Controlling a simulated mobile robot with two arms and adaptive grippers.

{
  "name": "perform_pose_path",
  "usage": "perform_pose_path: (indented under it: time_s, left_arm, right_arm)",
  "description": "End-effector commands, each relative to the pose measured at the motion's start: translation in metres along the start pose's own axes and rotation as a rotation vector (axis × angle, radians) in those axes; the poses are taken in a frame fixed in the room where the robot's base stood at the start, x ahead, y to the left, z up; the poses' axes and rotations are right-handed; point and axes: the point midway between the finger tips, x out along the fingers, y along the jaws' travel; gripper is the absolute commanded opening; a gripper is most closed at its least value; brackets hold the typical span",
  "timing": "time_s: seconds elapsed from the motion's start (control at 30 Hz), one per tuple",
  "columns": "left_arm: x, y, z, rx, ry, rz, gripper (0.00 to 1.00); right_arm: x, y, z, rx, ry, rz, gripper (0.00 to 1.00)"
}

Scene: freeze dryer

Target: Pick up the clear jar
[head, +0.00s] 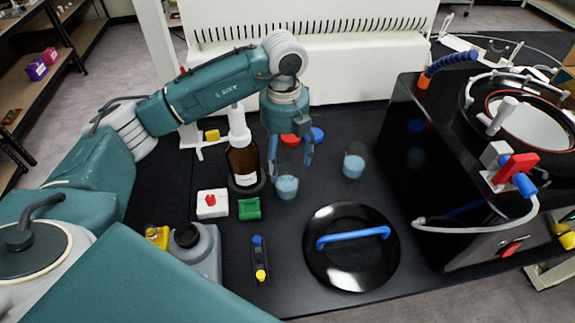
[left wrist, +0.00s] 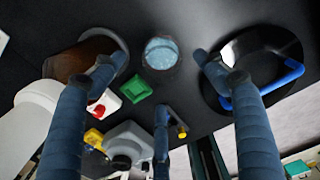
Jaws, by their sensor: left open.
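A clear jar (head: 287,188) with light blue contents stands upright on the black bench, just right of the brown bottle. My left gripper (head: 290,160) points down at this jar, fingers open and empty. In the left wrist view the jar (left wrist: 160,53) appears between the spread fingertips of the left gripper (left wrist: 157,62), apart from both. A second similar clear jar (head: 354,167) stands farther right and back. My right gripper is out of view.
The brown bottle (head: 242,163) stands close left of the gripper. A black lid (head: 340,268) with a blue handle lies in front. A green block (head: 249,209) and red-buttoned white box (head: 212,204) sit front left. The freeze dryer (head: 440,180) stands right.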

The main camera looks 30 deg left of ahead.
Motion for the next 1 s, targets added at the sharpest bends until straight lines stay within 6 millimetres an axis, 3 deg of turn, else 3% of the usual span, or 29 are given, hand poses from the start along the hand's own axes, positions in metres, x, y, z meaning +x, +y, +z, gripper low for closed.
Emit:
perform_pose_path:
  time_s: [0.1, 0.27, 0.57, 0.83, 1.0]
  left_arm:
    - [0.008, 0.001, 0.0, -0.001, 0.0, 0.005, 0.72]
    - [0.033, 0.001, -0.001, -0.001, 0.001, 0.005, 0.72]
    - [0.061, -0.001, -0.001, 0.0, 0.001, 0.003, 0.72]
    - [0.099, -0.004, -0.002, -0.001, 0.001, 0.002, 0.72]
    - [0.108, -0.005, -0.001, 0.0, -0.003, 0.0, 0.72]
  right_arm:
    - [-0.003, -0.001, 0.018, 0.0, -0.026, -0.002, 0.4]
    - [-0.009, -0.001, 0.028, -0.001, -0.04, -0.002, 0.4]
    - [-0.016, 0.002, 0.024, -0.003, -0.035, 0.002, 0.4]
    - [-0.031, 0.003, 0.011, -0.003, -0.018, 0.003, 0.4]
    - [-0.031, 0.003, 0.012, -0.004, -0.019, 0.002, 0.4]
